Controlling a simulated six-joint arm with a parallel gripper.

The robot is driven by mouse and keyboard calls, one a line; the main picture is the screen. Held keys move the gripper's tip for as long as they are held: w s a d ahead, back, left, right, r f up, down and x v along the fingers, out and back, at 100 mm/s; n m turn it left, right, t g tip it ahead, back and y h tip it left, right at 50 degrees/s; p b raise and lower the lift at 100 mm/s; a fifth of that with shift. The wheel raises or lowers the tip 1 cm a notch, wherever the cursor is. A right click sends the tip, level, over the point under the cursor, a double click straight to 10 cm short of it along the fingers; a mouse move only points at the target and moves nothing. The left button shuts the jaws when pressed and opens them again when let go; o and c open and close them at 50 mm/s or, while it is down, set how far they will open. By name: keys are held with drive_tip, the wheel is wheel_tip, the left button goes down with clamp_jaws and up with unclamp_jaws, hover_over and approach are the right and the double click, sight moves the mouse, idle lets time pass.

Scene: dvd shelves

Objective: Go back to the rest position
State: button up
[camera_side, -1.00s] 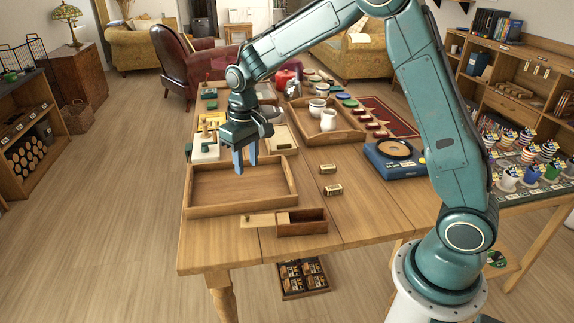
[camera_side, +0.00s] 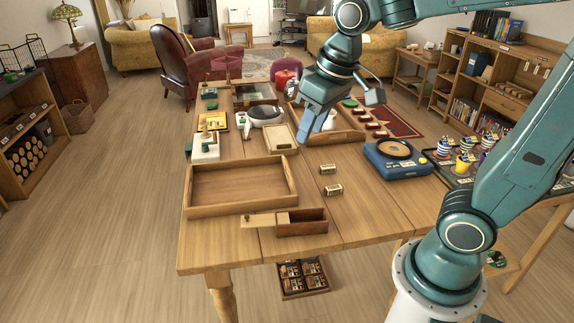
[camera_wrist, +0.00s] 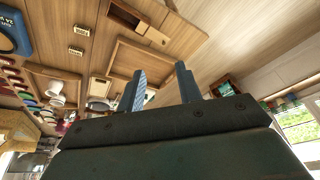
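My gripper (camera_side: 306,128) is raised above the table (camera_side: 350,215), over the tray at the table's back right, with its blue fingers pointing down. The wrist view shows the two fingers (camera_wrist: 160,72) apart with nothing between them, so it is open and empty. In the side view the fingers overlap. My gripper partly hides the back tray and the white pots in it.
An empty wooden tray (camera_side: 240,207) lies at the front left of the table. A small box (camera_side: 302,228) with its lid slid out is in front of it. Two small labelled blocks (camera_side: 333,190) and a blue record player (camera_side: 392,168) stand to the right.

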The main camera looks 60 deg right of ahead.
drive_tip(key=s+t, duration=0.2)
drive_tip(key=s, duration=0.9)
drive_tip(key=shift+s, duration=0.15)
